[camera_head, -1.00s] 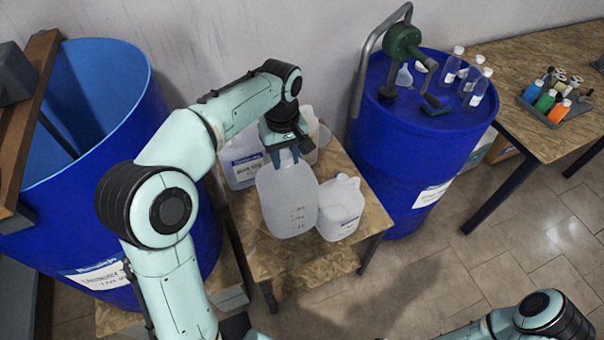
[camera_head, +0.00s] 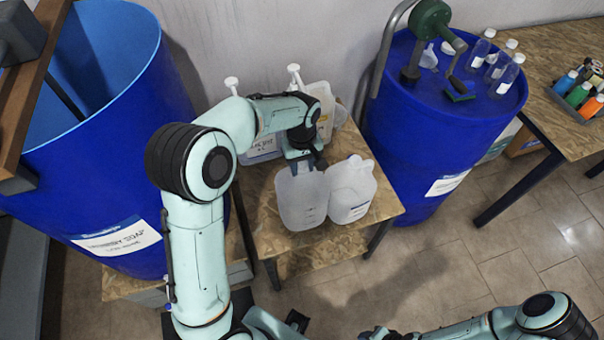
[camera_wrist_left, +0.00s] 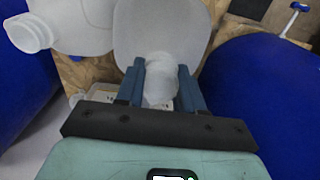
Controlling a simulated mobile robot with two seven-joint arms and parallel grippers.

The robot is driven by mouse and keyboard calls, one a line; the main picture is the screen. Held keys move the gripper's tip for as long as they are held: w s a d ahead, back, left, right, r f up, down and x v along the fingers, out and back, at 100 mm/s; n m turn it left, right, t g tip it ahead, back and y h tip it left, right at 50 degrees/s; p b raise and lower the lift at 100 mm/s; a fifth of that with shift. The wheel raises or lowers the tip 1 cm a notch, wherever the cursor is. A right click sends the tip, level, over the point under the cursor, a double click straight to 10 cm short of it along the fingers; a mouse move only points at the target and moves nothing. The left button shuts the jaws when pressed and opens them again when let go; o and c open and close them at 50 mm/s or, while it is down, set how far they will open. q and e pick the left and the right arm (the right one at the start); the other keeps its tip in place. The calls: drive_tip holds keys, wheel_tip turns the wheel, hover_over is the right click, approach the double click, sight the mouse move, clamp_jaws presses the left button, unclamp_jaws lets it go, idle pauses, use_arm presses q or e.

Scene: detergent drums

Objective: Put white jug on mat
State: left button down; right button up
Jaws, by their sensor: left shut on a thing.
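My left gripper (camera_head: 300,165) is shut on the neck of a translucent white jug (camera_head: 302,205) with dark graduation marks. The jug is upright at the small wooden table, close beside a second white jug with a label (camera_head: 350,192). I cannot tell whether its base touches the table. In the left wrist view, the fingers (camera_wrist_left: 160,88) are on both sides of the pale neck, and the jug body (camera_wrist_left: 160,28) lies beyond. The second jug (camera_wrist_left: 70,25) is at upper left there. My right arm enters at lower right, its gripper barely showing at the bottom edge. I see no mat.
Pump bottles (camera_head: 318,100) stand behind the jugs on the small table (camera_head: 262,212). A large open blue drum (camera_head: 100,190) is on the left, and a blue drum with a hand pump (camera_head: 420,130) on the right. The wooden table's front right has some bare room.

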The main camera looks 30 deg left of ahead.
sight(302, 189)
use_arm(q)
drive_tip(key=shift+f, duration=2.2)
drive_tip(key=shift+f, duration=0.2)
drive_tip(key=c, duration=0.7)
unclamp_jaws()
drive_tip(key=shift+r, duration=0.15)
